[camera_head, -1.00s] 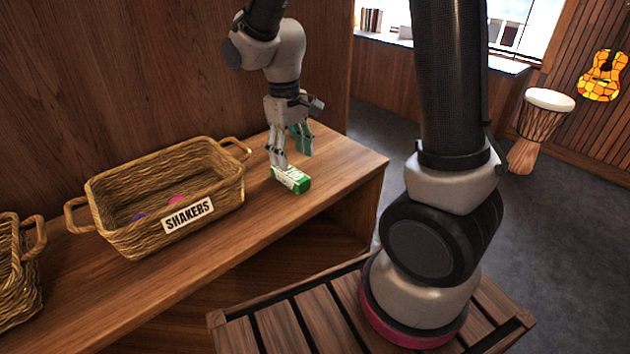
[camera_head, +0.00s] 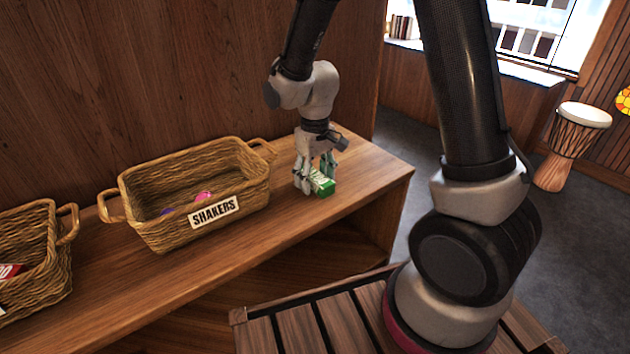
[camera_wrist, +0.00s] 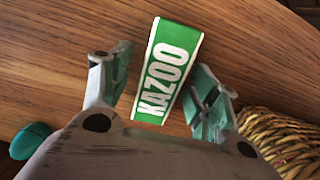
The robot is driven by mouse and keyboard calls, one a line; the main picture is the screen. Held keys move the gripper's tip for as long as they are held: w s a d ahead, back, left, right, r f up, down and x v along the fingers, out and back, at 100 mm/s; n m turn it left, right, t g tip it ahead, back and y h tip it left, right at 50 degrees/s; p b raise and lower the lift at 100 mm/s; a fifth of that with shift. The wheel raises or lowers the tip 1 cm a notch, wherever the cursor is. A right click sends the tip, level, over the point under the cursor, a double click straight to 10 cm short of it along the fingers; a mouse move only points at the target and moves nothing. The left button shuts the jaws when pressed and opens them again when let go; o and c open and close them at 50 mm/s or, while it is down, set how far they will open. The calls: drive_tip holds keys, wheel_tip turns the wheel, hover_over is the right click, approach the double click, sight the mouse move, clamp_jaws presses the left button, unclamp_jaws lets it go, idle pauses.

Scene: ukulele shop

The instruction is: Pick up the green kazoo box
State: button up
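The green kazoo box (camera_head: 323,186) lies on the wooden shelf near its right end, to the right of the shakers basket. In the wrist view the box (camera_wrist: 168,70) shows its white KAZOO label and lies between the two fingers of my gripper (camera_wrist: 163,88). A gap shows on each side of the box, so the fingers look open around it and not closed on it. In the head view my gripper (camera_head: 313,178) points down at the box, its fingertips low by the shelf. The fingers hide part of the box there.
A wicker basket labelled SHAKERS (camera_head: 150,229) stands left of the box, and its edge (camera_wrist: 282,135) shows close by in the wrist view. Another basket (camera_head: 40,270) is at the far left. The wooden wall (camera_head: 180,70) stands behind. The shelf's right end (camera_head: 385,172) is clear.

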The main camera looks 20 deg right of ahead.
drive_tip(key=c, duration=0.9)
drive_tip(key=shift+o, duration=0.2)
